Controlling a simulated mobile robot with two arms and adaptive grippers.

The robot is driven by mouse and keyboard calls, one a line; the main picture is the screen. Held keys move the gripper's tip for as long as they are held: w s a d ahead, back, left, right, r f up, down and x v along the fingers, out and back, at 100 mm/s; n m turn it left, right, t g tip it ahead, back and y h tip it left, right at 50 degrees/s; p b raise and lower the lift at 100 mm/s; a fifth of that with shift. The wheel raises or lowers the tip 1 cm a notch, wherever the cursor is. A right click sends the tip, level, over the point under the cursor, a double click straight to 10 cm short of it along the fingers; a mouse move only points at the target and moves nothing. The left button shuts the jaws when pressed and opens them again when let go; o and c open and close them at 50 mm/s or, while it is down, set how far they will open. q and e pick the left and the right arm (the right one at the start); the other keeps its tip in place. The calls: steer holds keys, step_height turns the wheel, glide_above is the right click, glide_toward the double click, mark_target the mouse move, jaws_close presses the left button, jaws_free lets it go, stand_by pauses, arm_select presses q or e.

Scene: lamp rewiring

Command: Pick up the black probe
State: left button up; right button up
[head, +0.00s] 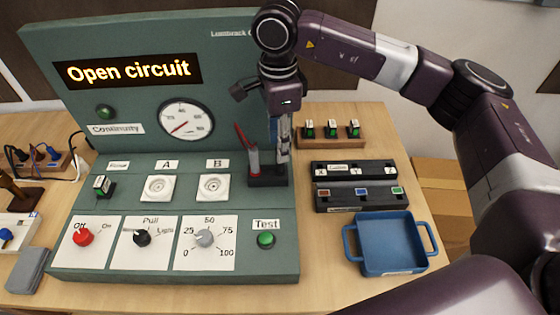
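A dark probe holder (268,180) stands at the right end of the green panel's lower deck. Whether the fingers are closed on anything cannot be told. My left gripper is not in view.
The green panel (110,190) carries sockets, knobs, a dial and a lit "Open circuit" display (128,71). To the right are a wooden block with green-tipped parts (331,142), black labelled racks (354,170) and a blue tray (390,238). My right arm crosses above the right side.

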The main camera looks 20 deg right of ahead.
mark_target(279, 170)
step_height(279, 170, down, 4)
steer(key=p, duration=0.2)
steer(key=shift+s+d+f+p, duration=0.15)
steer(key=shift+p, duration=0.2)
steer(key=shift+f, duration=0.5)
jaws_close()
